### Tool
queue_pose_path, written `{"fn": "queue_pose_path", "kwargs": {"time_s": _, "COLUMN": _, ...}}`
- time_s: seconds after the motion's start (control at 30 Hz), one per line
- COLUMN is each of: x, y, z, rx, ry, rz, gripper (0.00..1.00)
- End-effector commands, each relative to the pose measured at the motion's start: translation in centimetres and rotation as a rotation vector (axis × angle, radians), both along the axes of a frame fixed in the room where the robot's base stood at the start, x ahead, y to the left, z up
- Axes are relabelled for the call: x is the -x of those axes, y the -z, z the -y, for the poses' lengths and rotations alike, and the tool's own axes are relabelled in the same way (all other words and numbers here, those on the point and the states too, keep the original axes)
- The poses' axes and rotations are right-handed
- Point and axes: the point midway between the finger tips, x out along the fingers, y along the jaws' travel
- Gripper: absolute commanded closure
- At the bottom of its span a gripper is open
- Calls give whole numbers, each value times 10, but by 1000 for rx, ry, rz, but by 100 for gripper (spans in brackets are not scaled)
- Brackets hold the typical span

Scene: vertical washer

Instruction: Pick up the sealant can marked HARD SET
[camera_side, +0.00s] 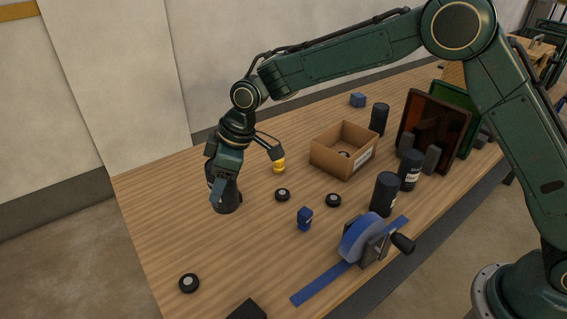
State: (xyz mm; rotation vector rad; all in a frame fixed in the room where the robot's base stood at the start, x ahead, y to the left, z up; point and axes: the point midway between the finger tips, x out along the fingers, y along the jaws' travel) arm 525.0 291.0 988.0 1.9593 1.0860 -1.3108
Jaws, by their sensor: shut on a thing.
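My gripper (221,182) points down at the left part of the table. It is shut on a dark cylindrical can (228,202), which is partly hidden by the fingers. The held can looks upright, and no label on it can be read. I cannot tell whether its base touches the table. Other dark cans stand upright: one (379,119) behind the cardboard box, one (410,169) with a pale label to the right, and one (386,195) in front of that. Their markings are too small to read, so I cannot tell which can says HARD SET.
An open cardboard box (330,159) stands mid-table. Dark panels (435,125) stand at right. The left tabletop is mostly clear.

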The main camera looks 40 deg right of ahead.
Motion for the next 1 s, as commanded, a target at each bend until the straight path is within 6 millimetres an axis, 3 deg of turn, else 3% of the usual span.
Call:
{"fn": "queue_pose_path", "kwargs": {"time_s": 0.1, "x": -1, "y": -29, "z": -1, "rx": -4, "ry": -1, "rz": 8, "gripper": 83}}
{"fn": "queue_pose_path", "kwargs": {"time_s": 0.4, "x": -1, "y": -75, "z": -1, "rx": -4, "ry": 0, "rz": 5, "gripper": 83}}
{"fn": "queue_pose_path", "kwargs": {"time_s": 0.63, "x": -1, "y": -89, "z": 0, "rx": -3, "ry": 0, "rz": 5, "gripper": 83}}
{"fn": "queue_pose_path", "kwargs": {"time_s": 1.0, "x": 0, "y": -90, "z": 0, "rx": -3, "ry": -1, "rz": 3, "gripper": 83}}
